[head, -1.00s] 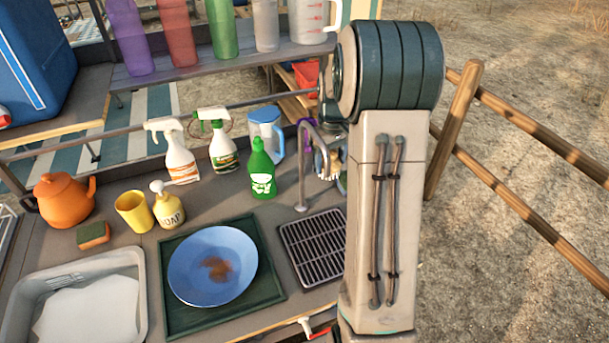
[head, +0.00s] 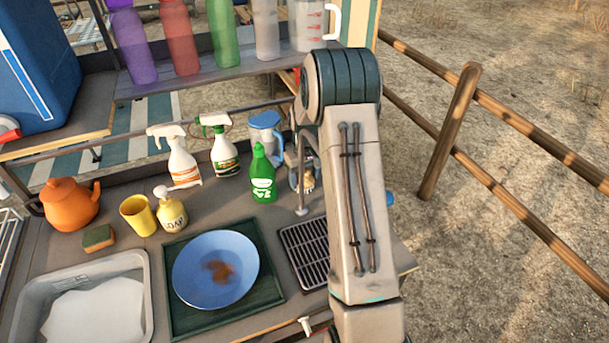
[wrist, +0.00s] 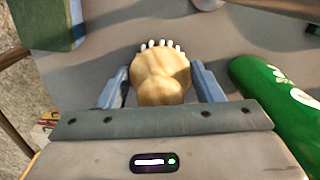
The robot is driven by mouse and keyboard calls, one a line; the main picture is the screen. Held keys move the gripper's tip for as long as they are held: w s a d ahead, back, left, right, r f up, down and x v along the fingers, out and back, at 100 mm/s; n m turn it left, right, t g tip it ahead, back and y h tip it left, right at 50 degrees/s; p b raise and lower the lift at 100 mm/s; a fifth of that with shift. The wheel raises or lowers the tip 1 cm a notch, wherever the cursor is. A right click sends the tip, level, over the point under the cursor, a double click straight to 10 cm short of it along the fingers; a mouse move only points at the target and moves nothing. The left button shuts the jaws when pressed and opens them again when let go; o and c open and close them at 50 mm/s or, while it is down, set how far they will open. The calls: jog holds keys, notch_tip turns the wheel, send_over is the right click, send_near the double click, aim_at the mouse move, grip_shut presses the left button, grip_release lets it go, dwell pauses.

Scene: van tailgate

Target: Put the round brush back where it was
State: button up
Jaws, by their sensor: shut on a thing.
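The round brush (wrist: 160,85) has a pale wooden body and white bristles. In the wrist view it sits between the two blue-grey fingers of my gripper (wrist: 161,82), which is shut on it. The bristles point away from the gripper, towards the grey counter surface; I cannot tell whether they touch it. In the head view the brush (head: 308,183) shows small behind the tap, beside my arm, which hides most of my gripper. No marked spot for the brush is clear in either view.
A green bottle (head: 263,176) stands close by; it also lies right beside my gripper in the wrist view (wrist: 280,105). The tap (head: 302,190), drain grid (head: 306,252), blue-lidded jug (head: 265,133) and two spray bottles are near. A blue plate (head: 215,271) sits on a green tray.

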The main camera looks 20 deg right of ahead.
jog(key=shift+f, duration=0.15)
jog(key=o, duration=0.9)
notch_tip(320, 180, up, 12)
jog(key=shift+r+b, duration=0.15)
jog(key=shift+b, duration=0.6)
